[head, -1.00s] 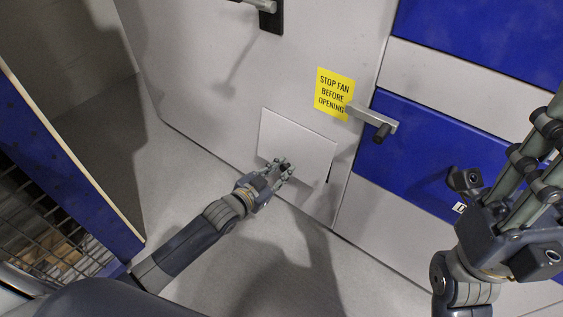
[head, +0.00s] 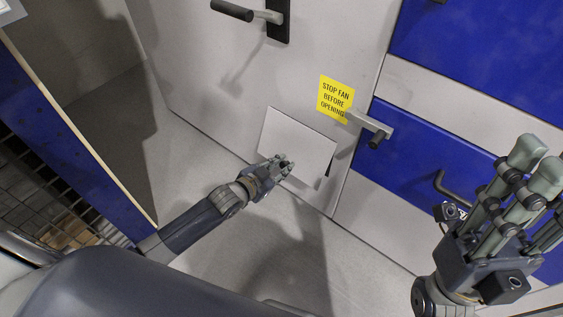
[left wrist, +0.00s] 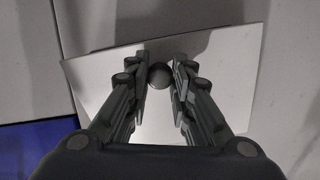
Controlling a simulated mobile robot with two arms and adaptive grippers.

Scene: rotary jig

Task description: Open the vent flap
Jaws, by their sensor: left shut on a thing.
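The vent flap (head: 300,138) is a pale panel low on the grey door. A dark gap shows at its lower right edge, so its bottom edge stands a little out from the door. My left gripper (head: 284,163) is at the flap's lower edge, shut on a small round dark knob, which shows between the fingers in the left wrist view (left wrist: 160,75). The flap also fills much of that view (left wrist: 215,75). The fingers hide part of the knob. My right gripper (head: 520,185) is open and empty at the right, away from the flap.
A yellow sign (head: 336,98) reads "STOP FAN BEFORE OPENING". A crank-like handle (head: 372,128) sticks out beside it. A black-plated lever handle (head: 262,14) is above. Blue panels (head: 420,140) stand at the right. The floor in front of the flap is clear.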

